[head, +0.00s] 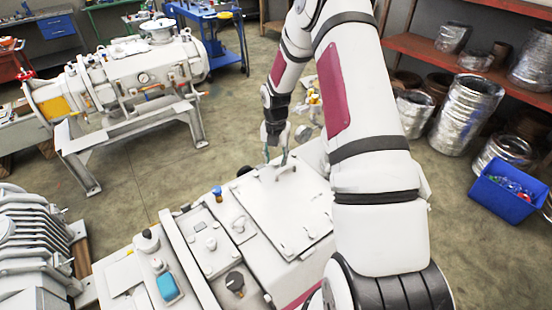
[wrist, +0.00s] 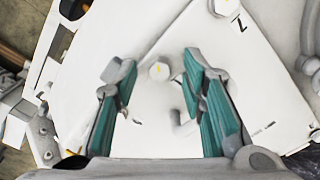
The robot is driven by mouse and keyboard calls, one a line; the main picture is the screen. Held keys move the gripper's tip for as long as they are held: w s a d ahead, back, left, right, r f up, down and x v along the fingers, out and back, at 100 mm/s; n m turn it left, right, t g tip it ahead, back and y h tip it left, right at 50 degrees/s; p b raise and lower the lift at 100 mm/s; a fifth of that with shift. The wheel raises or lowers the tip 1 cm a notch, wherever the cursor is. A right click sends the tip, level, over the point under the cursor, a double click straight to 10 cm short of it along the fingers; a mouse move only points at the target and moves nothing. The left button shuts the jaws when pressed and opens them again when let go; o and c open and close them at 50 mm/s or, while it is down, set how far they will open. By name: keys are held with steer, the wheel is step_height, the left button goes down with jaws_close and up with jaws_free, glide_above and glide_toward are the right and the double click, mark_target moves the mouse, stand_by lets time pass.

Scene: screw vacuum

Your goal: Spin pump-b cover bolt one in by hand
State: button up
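In the wrist view my gripper (wrist: 158,78) has its two teal-padded fingers spread wide with nothing between the pads. Another bolt (wrist: 223,5) is at the top edge, near a black mark like a Z or a 2. In the head view my gripper (head: 277,160) points down at the far edge of the white cover (head: 292,215); the bolt there is too small to make out.
The white machine's near-left top carries knobs and a cyan block (head: 168,288). A finned grey unit (head: 35,240) is at left, and another white pump (head: 125,80) on a stand behind. A blue crate (head: 502,192) and foil-wrapped cylinders (head: 465,113) stand at right.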

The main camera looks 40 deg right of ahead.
jaws_close()
